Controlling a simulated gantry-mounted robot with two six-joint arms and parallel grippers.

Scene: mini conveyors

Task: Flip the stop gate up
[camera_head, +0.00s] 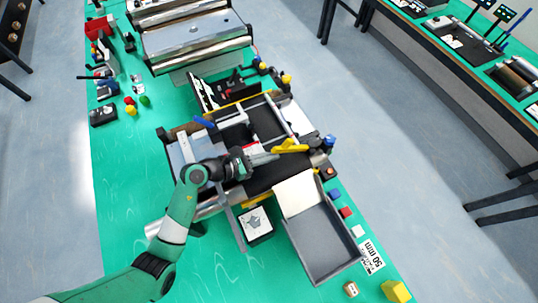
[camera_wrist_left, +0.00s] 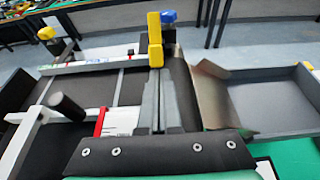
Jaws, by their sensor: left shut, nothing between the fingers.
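A yellow piece that looks like the stop gate's handle (camera_head: 291,146) lies across the right part of the small conveyor (camera_head: 264,122). In the left wrist view the yellow piece (camera_wrist_left: 155,42) stands just past my fingertips. My left gripper (camera_head: 272,157) is shut and empty, low over the belt, with its tips close to the yellow piece; I cannot tell whether they touch it. Its two grey fingers (camera_wrist_left: 160,102) lie side by side in the wrist view. The gate's lower part and hinge are hidden or too small to make out. My right gripper is not in view.
A grey tray (camera_head: 337,262) with a pale ramp (camera_head: 296,194) adjoins the conveyor's right end. A blue knob (camera_wrist_left: 168,16) stands behind the yellow piece. A larger roller conveyor (camera_head: 195,38) is at the back. Small blocks lie along the table's right edge.

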